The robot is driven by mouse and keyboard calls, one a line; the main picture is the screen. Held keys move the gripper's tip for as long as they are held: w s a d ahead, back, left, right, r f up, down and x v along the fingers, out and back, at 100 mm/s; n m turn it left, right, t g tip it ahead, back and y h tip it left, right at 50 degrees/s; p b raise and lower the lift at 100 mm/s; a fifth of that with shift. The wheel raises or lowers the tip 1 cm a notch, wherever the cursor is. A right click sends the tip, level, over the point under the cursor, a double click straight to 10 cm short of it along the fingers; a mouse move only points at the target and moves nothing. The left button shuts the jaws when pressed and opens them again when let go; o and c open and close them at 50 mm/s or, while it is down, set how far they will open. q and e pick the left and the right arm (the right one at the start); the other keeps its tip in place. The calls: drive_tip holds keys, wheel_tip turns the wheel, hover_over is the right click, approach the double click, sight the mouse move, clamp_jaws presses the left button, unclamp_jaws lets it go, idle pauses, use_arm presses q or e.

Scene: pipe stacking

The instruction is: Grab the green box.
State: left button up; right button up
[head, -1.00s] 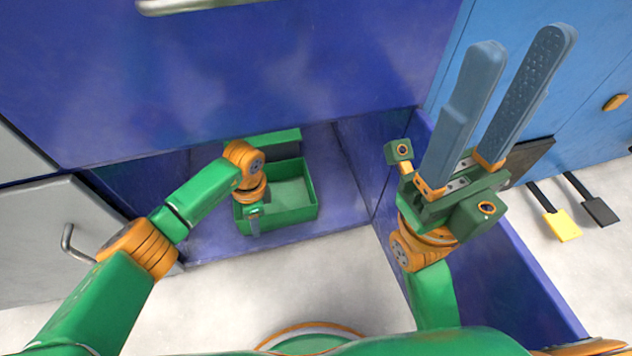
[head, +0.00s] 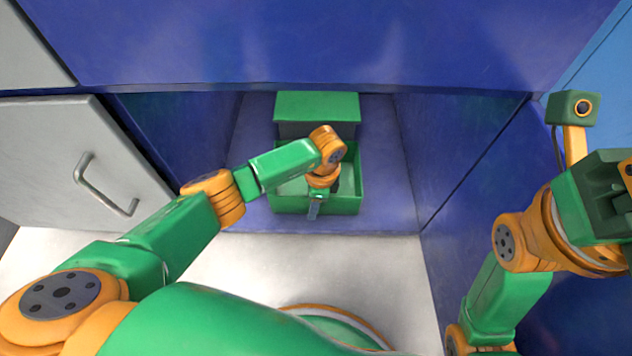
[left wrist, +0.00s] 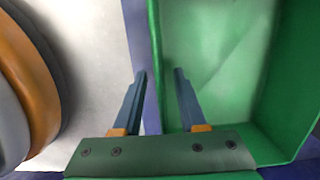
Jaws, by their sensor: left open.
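The green box (head: 350,203) is an open-topped bin on the floor of the blue recess, below the centre of the head view. My left gripper (head: 314,210) points down at its near wall, partly hidden by my wrist. In the left wrist view my left gripper (left wrist: 160,74) is open, with one finger outside the box and the other over its inside. The wall of the green box (left wrist: 156,50) runs between the fingers; contact cannot be told. The box looks empty where visible. My right gripper (head: 606,195) is cut off at the right edge, its fingers out of view.
A second green block or box (head: 316,104) stands behind the green box. Blue panels (head: 465,150) close in on both sides, and a large blue front (head: 330,45) overhangs above. A grey door with a handle (head: 105,185) is on the left.

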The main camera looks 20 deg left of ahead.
use_arm(q)
clamp_jaws()
idle(1.3)
